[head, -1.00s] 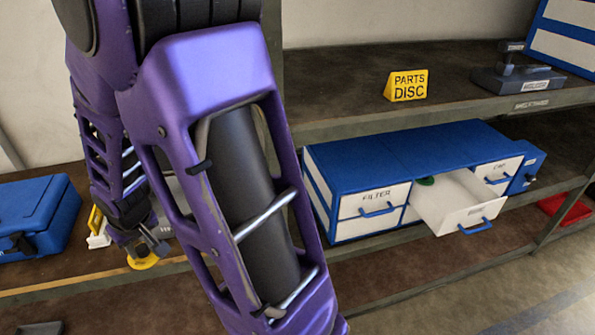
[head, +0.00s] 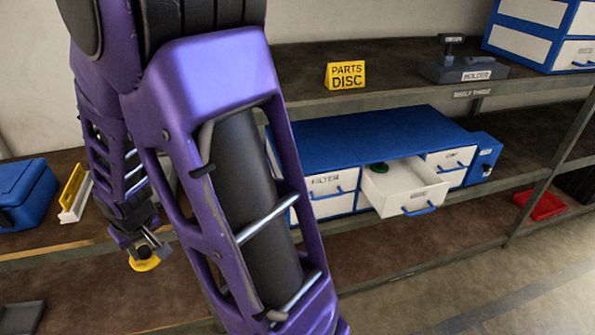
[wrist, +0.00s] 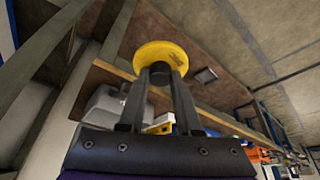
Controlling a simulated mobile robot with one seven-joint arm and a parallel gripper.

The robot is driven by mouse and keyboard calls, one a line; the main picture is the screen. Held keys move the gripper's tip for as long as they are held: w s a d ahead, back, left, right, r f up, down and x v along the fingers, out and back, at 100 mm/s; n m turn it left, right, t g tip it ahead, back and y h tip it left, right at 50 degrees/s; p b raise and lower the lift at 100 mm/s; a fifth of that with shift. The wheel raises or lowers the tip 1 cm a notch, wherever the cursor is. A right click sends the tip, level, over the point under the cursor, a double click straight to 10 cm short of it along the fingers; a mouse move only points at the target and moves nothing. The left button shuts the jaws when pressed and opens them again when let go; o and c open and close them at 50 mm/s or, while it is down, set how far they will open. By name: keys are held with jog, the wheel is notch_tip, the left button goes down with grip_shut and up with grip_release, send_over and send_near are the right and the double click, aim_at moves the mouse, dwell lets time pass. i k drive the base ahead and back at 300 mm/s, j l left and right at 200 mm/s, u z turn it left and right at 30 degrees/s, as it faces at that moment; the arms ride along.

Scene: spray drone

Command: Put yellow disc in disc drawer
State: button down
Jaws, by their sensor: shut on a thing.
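The yellow disc (wrist: 160,55) is held at the fingertips of my gripper (wrist: 158,75), which is shut on it by its dark knob, in the wrist view. In the head view the disc (head: 145,264) hangs under my gripper (head: 143,247), in front of the shelf edge at the left. The open drawer (head: 405,187) is white with a blue handle, pulled out of a blue cabinet (head: 370,135) on the middle shelf. Something green lies at the back of this drawer. Its label is too small to read. My gripper is well to the left of the drawer.
A drawer labelled FILTER (head: 328,190) is closed left of the open one. A blue case (head: 25,195) and a yellow-and-white item (head: 74,195) stand at the left. A yellow PARTS DISC sign (head: 345,76) and a holder (head: 463,70) are on the upper shelf.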

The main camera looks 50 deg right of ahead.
aim_at(397, 190)
jog(key=k+l, duration=0.85)
jog(key=l, duration=0.2)
jog(key=k+l, duration=0.15)
jog(key=l, duration=0.15)
jog(key=k+l, duration=0.1)
jog(key=l, duration=0.2)
jog(key=k+l, duration=0.15)
jog(key=l, duration=0.2)
jog(key=k+l, duration=0.15)
jog(key=l, duration=0.15)
jog(key=k+l, duration=0.1)
jog(key=l, duration=0.35)
jog(key=k+l, duration=0.1)
jog(key=l, duration=0.35)
jog(key=k+l, duration=0.1)
jog(key=l, duration=0.35)
jog(key=i+j, duration=0.15)
jog(key=i, duration=0.2)
jog(key=i+j, duration=0.15)
jog(key=i, duration=0.2)
